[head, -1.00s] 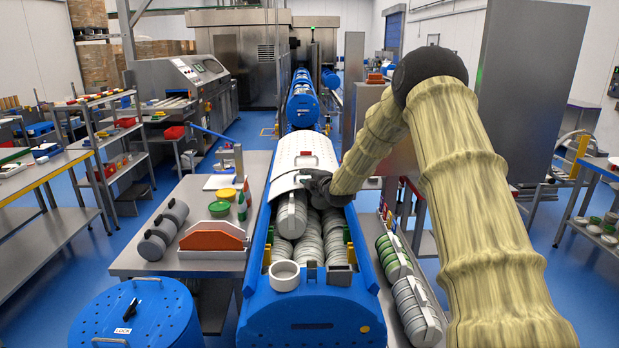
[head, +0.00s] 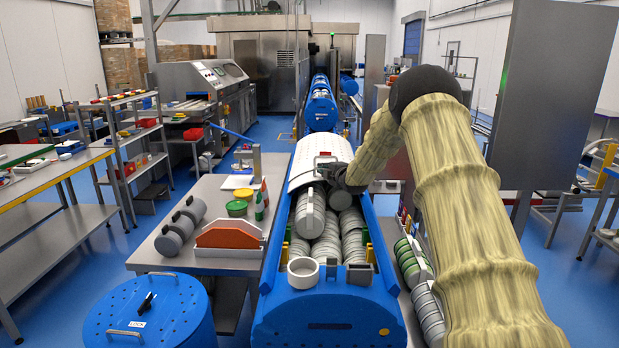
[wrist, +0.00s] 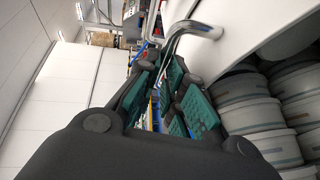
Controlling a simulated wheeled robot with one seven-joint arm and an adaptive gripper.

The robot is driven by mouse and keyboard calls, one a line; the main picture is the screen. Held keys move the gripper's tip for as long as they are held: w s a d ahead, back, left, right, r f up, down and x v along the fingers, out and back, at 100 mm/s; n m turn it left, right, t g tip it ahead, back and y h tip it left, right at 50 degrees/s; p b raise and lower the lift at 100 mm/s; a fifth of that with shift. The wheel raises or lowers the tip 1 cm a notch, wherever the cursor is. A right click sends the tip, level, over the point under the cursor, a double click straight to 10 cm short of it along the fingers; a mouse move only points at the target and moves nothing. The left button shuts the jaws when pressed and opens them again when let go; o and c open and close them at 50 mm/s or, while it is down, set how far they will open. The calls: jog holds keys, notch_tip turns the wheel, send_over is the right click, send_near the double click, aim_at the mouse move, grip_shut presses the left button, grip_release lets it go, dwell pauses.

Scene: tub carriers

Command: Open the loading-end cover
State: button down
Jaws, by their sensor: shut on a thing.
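The loading-end cover (head: 307,166) is a curved white perforated shell with a red patch. It lies over the far part of the blue tub carrier (head: 328,322). The near part of the carrier is uncovered, and grey round tubs (head: 328,240) show in it. My gripper (head: 336,178) is at the cover's near right edge. In the wrist view, the teal-padded fingers of my gripper (wrist: 178,98) are closed around the end of a bent metal handle (wrist: 197,29) on the white cover (wrist: 245,28). The gripped stretch of the handle is partly hidden.
A white ring (head: 303,272) sits at the carrier's near end. A steel table (head: 205,262) with grey tubs and an orange holder stands left. A blue round lid or drum (head: 150,315) is at front left. Green and grey tubs (head: 415,262) line the right side, beneath my arm.

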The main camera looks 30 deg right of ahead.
jog(key=shift+s+d+f, duration=0.1)
jog(key=shift+d+f, duration=0.15)
jog(key=shift+f, duration=0.3)
jog(key=c, duration=1.8)
grip_release()
jog(key=shift+c, duration=0.2)
jog(key=shift+d+f, duration=0.1)
jog(key=shift+d, duration=0.1)
jog(key=shift+a, duration=0.1)
jog(key=v, duration=1.1)
jog(key=shift+s+r, duration=0.3)
